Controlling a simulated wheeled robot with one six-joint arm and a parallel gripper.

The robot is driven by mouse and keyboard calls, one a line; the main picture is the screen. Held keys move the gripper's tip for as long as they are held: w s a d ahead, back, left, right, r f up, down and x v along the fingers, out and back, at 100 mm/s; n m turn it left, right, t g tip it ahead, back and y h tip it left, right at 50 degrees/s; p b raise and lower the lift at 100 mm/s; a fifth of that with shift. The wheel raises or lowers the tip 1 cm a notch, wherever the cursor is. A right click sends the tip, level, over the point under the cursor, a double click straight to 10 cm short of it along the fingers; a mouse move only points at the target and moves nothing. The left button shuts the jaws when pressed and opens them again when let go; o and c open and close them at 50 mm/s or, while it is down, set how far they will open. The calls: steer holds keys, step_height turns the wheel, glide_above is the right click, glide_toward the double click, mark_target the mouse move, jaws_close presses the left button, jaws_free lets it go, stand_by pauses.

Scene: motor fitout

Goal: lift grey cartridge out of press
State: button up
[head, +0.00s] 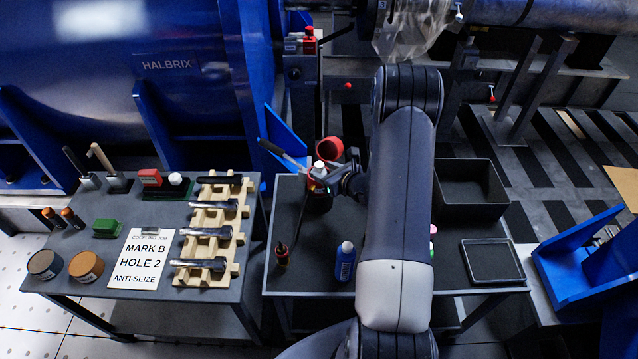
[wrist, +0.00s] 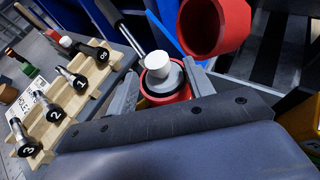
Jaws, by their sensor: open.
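The grey cartridge (wrist: 172,79) shows in the wrist view as a short grey cylinder with a white round top (wrist: 158,63). It sits in the red-rimmed press (wrist: 172,97), and its lower part is hidden inside. My gripper (wrist: 160,90) is open, with one finger on each side of the cartridge and press. I cannot tell whether the fingers touch either. In the head view, the white top (head: 319,165) shows just left of my gripper (head: 325,182), which partly hides the press. A long lever with a dark handle (head: 271,147) rises to the left behind the press.
A red open cup (head: 329,148) stands close behind the press. A blue-labelled bottle (head: 345,262) and a small dark bottle (head: 282,254) stand nearer on the table. A black bin (head: 470,190) is to the right. A wooden rack (head: 217,205) holds several numbered tools at left.

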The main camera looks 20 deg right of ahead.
steer(key=shift+w+a+f, duration=0.1)
steer(key=shift+w+f, duration=0.05)
steer(key=shift+w, duration=0.2)
steer(key=shift+c, duration=0.2)
jaws_close()
